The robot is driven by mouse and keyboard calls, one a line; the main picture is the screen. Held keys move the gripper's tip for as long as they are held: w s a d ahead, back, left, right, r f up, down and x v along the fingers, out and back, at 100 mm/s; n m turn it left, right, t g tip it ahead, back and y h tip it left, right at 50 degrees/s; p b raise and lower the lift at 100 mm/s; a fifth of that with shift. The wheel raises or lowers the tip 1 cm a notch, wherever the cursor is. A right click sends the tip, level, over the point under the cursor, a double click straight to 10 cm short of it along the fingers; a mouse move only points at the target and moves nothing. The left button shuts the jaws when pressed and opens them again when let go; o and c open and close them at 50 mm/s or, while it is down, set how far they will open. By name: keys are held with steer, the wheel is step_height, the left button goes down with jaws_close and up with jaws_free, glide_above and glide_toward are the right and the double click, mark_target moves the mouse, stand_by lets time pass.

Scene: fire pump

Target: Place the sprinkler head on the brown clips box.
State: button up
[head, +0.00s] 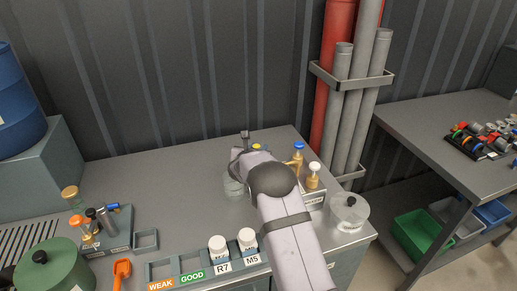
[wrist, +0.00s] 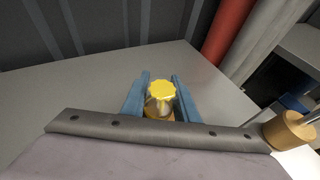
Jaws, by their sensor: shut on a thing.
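The sprinkler head, with a yellow scalloped top and a brass body (wrist: 161,94), is between the two blue fingers of my gripper (wrist: 160,82) in the wrist view. The fingers are shut on it. In the head view only its yellow top (head: 256,146) shows beyond my wrist, over the back part of the bench; my arm hides the rest. I cannot pick out a brown clips box in either view. Whether the head touches anything below is hidden.
Blue-topped (head: 299,148) and white-topped (head: 313,176) brass pieces stand in a rack right of my arm. A lidded clear jar (head: 350,212) is near the bench's right edge. White R7 (head: 218,248) and M5 (head: 248,240) bottles stand in front. The bench's back left is clear.

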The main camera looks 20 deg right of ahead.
mark_target(257, 144)
steer(key=shift+f, duration=0.15)
steer(key=o, duration=1.1)
steer(key=shift+r, duration=0.2)
steer(key=shift+s+a+r, duration=0.15)
steer(key=shift+s+a, duration=0.15)
steer(key=shift+s, duration=0.05)
steer(key=shift+b+v, duration=0.5)
steer(key=shift+v, duration=0.5)
step_height(257, 144, up, 6)
steer(key=p, duration=0.3)
steer(key=shift+s+p, duration=0.1)
steer(key=shift+p, duration=0.3)
steer(key=shift+r+p, duration=0.35)
steer(key=shift+r, duration=0.15)
